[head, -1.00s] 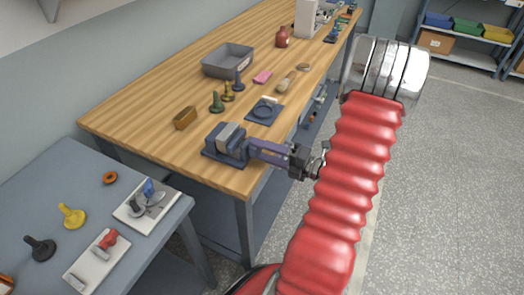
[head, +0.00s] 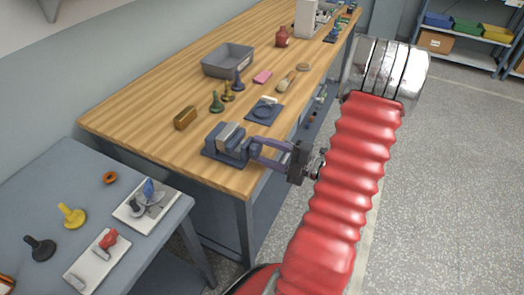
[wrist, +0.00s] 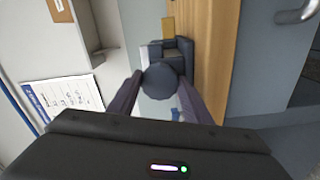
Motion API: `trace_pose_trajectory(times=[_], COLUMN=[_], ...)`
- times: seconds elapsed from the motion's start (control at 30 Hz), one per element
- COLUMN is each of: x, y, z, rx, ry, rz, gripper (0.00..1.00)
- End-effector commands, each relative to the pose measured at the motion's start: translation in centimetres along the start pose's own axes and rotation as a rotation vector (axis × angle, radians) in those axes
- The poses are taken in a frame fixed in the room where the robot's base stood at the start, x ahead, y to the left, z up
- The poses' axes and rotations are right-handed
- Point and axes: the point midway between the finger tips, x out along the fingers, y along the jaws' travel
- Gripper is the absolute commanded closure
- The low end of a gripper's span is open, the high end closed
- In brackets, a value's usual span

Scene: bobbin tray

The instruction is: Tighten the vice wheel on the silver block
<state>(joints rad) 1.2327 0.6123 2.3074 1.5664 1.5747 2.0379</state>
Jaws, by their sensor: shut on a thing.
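The blue-grey vice (head: 216,148) stands near the front edge of the wooden bench. The silver block (head: 231,135) sits between its jaws; from here I cannot tell whether any gap is left beside it. My gripper (head: 254,150) reaches in level from the right, its fingers on the wheel end of the vice. In the wrist view the dark round wheel (wrist: 164,84) lies between the two fingertips, and my gripper (wrist: 163,78) is shut on it. The wheel hides much of the vice (wrist: 181,50) behind it.
A lower grey table (head: 75,180) with loose parts is at the left. The floor at right is clear.

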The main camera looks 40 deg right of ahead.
Motion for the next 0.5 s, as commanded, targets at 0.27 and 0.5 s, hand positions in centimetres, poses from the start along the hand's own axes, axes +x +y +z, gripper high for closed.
trace_pose_trajectory(times=[0.27,0.5], x=[-0.08,-0.03], y=[-0.21,-0.15], z=[0.21,0.09], rx=[0.001,0.000], ry=[-0.007,-0.004], rz=[-0.005,-0.004], gripper=[0.45,0.37])
